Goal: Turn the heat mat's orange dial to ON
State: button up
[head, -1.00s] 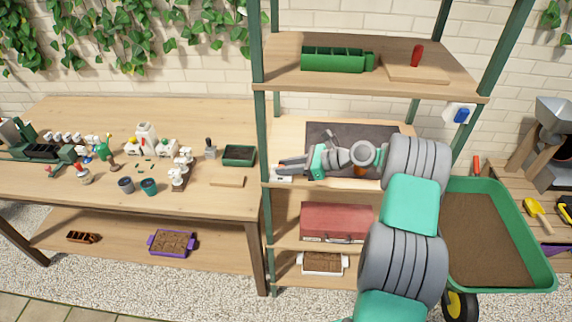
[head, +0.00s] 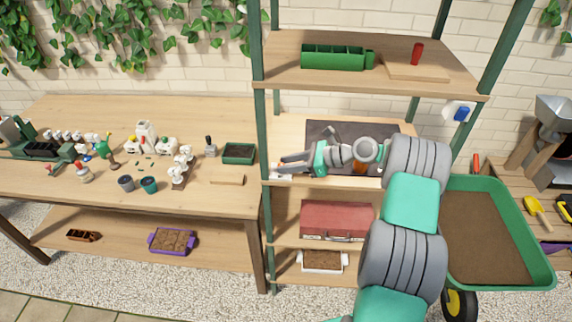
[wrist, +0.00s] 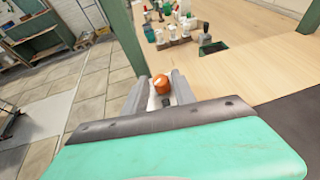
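The heat mat (head: 322,130) is a dark flat sheet on the middle shelf of the rack, partly covered by my arm. Its orange dial (wrist: 162,84) shows in the wrist view as a small round knob, with a pale surface just below it. My gripper (wrist: 161,88) has its fingers apart, one on either side of the dial. I cannot tell whether either finger touches it. In the head view my gripper (head: 283,166) points left at the shelf's left front corner, and the dial is hidden there. The ON mark is not readable.
A green rack post (head: 263,140) stands close to my gripper's tip. The potting bench (head: 215,195) with pots and small bottles is to the left. A green tray (head: 338,59) is on the shelf above, a red toolbox (head: 338,220) below.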

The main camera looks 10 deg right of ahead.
jog(key=v, duration=0.3)
jog(key=p+v, duration=0.1)
jog(key=v, duration=0.1)
jog(key=shift+s+d+r, duration=0.1)
jog(key=shift+d+r, duration=0.1)
jog(key=shift+r, duration=0.35)
jog(key=shift+s+d+r+p, duration=0.15)
jog(key=shift+d+p, duration=0.35)
jog(key=shift+p, duration=0.7)
jog(key=shift+s+d+f, duration=0.2)
